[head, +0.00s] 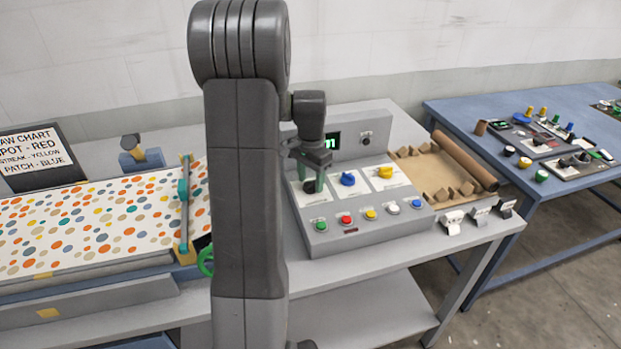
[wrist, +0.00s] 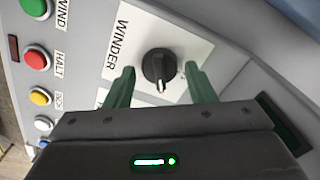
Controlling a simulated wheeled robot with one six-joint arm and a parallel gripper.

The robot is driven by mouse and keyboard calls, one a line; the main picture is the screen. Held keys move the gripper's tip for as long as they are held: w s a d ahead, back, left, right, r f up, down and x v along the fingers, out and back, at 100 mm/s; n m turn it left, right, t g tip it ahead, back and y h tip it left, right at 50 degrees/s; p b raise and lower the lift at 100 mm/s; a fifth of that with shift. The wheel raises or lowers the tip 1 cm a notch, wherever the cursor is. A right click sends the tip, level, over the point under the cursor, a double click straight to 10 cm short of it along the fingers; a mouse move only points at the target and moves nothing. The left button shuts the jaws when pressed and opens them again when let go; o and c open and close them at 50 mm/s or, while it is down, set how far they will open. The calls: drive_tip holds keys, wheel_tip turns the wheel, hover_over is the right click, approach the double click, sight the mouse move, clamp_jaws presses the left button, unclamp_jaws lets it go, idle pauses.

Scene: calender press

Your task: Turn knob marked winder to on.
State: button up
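The winder knob (wrist: 159,67) is black, on a white plate marked WINDER (wrist: 130,40) in the wrist view. Its white pointer line faces the bottom of that view, toward my gripper's body. My gripper (wrist: 160,74) is open, with one green finger on each side of the knob. I see gaps between fingers and knob; whether the tips reach knob height is unclear. In the head view my gripper (head: 312,172) points down over the left knob of the grey control panel (head: 330,238), and the knob (head: 311,187) is partly covered.
Blue (head: 348,179) and yellow (head: 385,172) knobs sit right of the winder knob. Several push buttons, including a red one (head: 346,219), line the panel's front. A small display (head: 332,141) stands behind. A spotted sheet (head: 90,220) lies on the press at left.

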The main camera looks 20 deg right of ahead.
sight(311, 182)
drive_tip(key=shift+o, duration=0.5)
wheel_tip(311, 182, up, 14)
drive_tip(key=b, duration=0.1)
drive_tip(key=shift+f, duration=0.25)
wheel_tip(311, 182, down, 14)
drive_tip(key=shift+r+p, duration=0.2)
drive_tip(key=shift+p, duration=0.3)
idle(0.5)
